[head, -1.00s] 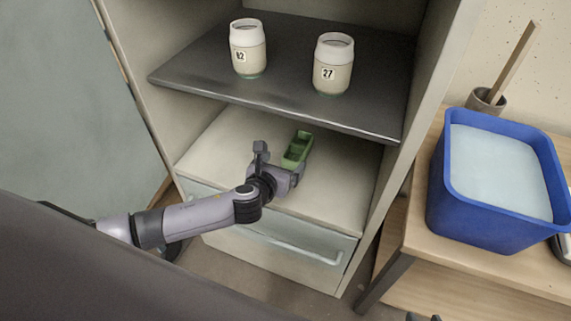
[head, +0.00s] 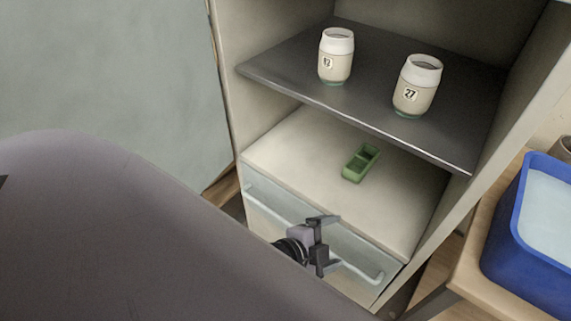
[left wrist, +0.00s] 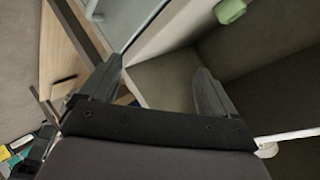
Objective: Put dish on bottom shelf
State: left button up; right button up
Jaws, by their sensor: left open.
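The green dish (head: 361,163) rests on the cabinet's bottom shelf (head: 300,150), below the dark upper shelf. It is a small rectangular dish with divided hollows. It also shows at the top of the left wrist view (left wrist: 229,11). My left gripper (head: 326,240) is open and empty, in front of the drawer below that shelf and apart from the dish. Its two spread fingers also show in the left wrist view (left wrist: 155,85). My right gripper is in neither view.
A drawer (head: 270,205) with a bar handle lies below the bottom shelf. A blue bucket (head: 515,255) with pale liquid stands on a wooden table at right.

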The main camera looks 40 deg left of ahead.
pick_arm(q)
jog(key=s+a+f+n+g+y, duration=0.1)
jog(key=s+a+f+n, duration=0.2)
jog(key=s+a+n, duration=0.2)
jog(key=s+n, duration=0.3)
jog(key=n, duration=0.3)
jog(key=shift+s+a+f, duration=0.15)
jog(key=shift+a+f, duration=0.15)
jog(key=shift+a, duration=0.05)
